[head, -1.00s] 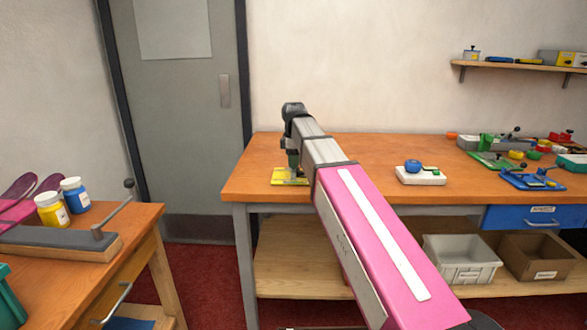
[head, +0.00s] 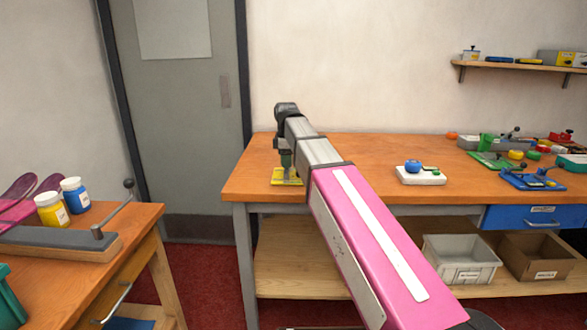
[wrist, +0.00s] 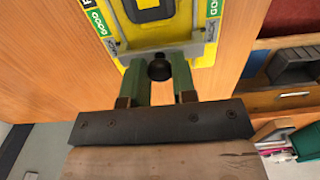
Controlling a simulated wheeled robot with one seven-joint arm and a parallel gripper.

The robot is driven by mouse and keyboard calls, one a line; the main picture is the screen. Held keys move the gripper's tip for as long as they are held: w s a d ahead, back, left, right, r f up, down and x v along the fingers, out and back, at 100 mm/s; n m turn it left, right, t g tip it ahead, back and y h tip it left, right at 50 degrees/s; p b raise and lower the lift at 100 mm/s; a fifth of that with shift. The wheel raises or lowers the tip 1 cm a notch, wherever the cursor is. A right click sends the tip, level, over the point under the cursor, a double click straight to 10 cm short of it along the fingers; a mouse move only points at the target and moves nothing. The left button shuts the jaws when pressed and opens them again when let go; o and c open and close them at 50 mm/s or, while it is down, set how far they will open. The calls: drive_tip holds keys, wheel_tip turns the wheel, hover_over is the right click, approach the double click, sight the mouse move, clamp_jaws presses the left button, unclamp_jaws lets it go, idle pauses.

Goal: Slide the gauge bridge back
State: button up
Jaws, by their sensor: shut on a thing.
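The yellow gauge (head: 281,181) lies on the wooden bench near its left end, partly hidden by my arm. In the wrist view its yellow body (wrist: 185,18) has green "GOOD" labels along both sides and a dark block in the middle. The grey gauge bridge (wrist: 197,50) crosses the gauge at its near end. A black knob (wrist: 159,71) stands at the near side of the bridge. My gripper (wrist: 159,60) is shut on this knob, with one green finger on each side. In the head view my gripper (head: 287,168) is over the gauge.
A white block with a blue knob (head: 420,175) stands to the right on the bench, with clear wood between. Several coloured fixtures crowd the far right. A side table (head: 140,222) with jars stands at the left.

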drive_tip(key=o, duration=0.4)
drive_tip(key=shift+r, duration=0.15)
wheel_tip(320, 180, up, 10)
drive_tip(key=shift+f, duration=0.15)
idle(1.0)
